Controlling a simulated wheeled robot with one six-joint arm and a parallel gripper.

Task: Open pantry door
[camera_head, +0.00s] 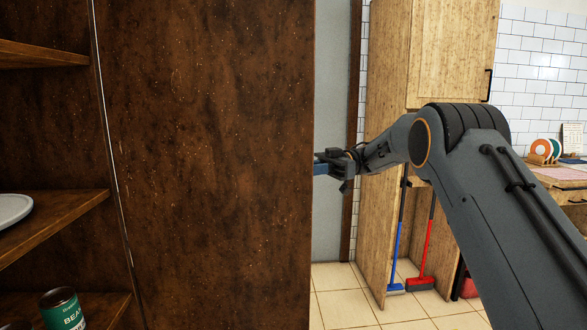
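A tall dark brown wooden panel (212,165), which looks like the pantry door, fills the left middle of the head view. It stands beside open dark shelves, with a thin pale seam between them. No handle shows on the face turned to me. My gripper (322,168) is at the panel's right edge, about mid-height in the picture, pointing left. Its fingertips pass behind that edge, so I cannot see whether they are shut or hold anything. A bluish part shows at the fingers.
Dark shelves (62,222) at left hold a pale plate (12,208) and a green can (63,309). A light wood cabinet (388,85) stands behind my arm, with a blue broom (397,250) and a red broom (425,260). Tiled floor (345,290) is clear between panel and cabinet.

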